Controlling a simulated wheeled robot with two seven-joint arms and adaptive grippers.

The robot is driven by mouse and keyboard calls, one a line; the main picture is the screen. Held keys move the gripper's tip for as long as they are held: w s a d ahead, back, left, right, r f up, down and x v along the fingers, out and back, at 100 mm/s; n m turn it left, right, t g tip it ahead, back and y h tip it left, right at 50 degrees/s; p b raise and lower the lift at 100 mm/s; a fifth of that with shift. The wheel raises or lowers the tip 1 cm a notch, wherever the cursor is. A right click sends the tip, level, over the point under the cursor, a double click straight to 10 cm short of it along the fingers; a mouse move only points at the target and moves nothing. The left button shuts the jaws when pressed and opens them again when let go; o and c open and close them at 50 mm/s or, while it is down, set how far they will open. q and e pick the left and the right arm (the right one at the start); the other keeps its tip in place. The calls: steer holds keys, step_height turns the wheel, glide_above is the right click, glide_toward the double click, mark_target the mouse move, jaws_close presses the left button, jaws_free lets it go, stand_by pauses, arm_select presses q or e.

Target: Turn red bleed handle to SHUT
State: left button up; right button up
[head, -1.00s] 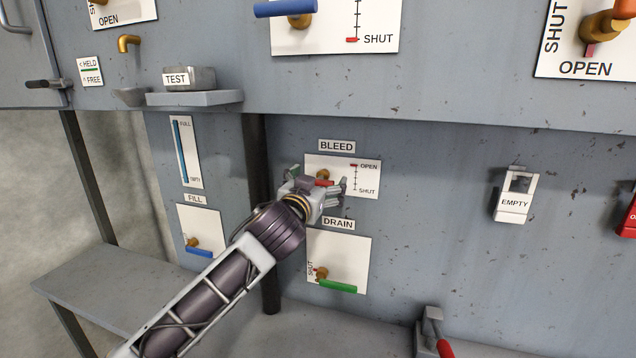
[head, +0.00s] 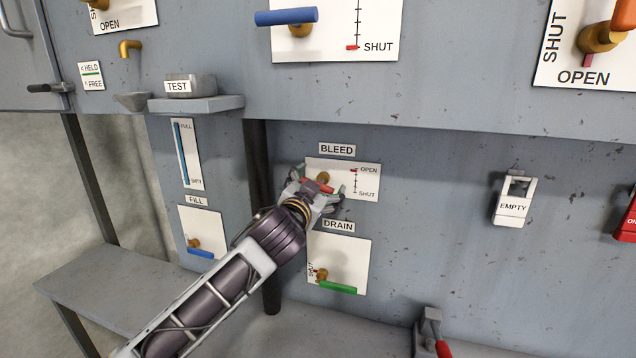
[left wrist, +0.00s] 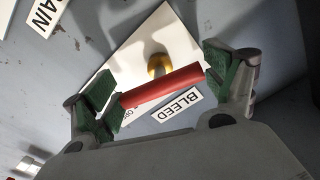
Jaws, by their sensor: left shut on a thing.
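The red bleed handle (head: 319,186) sits on a brass valve in front of a white plate (head: 345,170) under the BLEED label (head: 337,149). The plate's scale has OPEN at the top with a red mark and SHUT at the bottom. The handle tilts down to the right in the head view, and its right end is partly hidden by a finger. My left gripper (head: 317,188) is shut on the handle. In the left wrist view, its green-padded fingers stand at the two ends of the red bar (left wrist: 162,86). My right gripper is not in view.
Below is the DRAIN valve with a green handle (head: 338,287). To the left is the FILL valve with a blue handle (head: 200,252). A dark post (head: 257,160) stands left of the bleed plate. The panel right of the plate is clear up to the EMPTY switch (head: 514,203).

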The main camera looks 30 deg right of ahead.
arm_select(q)
steer(key=shift+m+p, duration=0.35)
steer(key=shift+m, duration=0.55)
steer(key=m+p, duration=0.2)
steer(key=m, duration=0.2)
steer(key=m+p, duration=0.1)
steer(key=m, duration=0.2)
steer(key=m+p, duration=0.2)
steer(key=m, duration=0.1)
steer(key=shift+m, duration=0.4)
steer(key=m+p, duration=0.1)
steer(key=m, duration=0.2)
steer(key=shift+f+m+p, duration=0.1)
steer(key=shift+m+p, duration=0.2)
steer(key=shift+p, duration=0.1)
steer(key=shift+m+p, duration=0.35)
steer(key=shift+m, duration=0.55)
steer(key=m+p, duration=0.1)
steer(key=m, duration=0.1)
steer(key=shift+m, duration=0.3)
steer(key=m, duration=0.3)
steer(key=shift+f+m, duration=0.15)
steer(key=shift+m, duration=0.25)
steer(key=m, duration=0.8)
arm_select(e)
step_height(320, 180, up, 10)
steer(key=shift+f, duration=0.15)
arm_select(q)
steer(key=shift+m, duration=0.3)
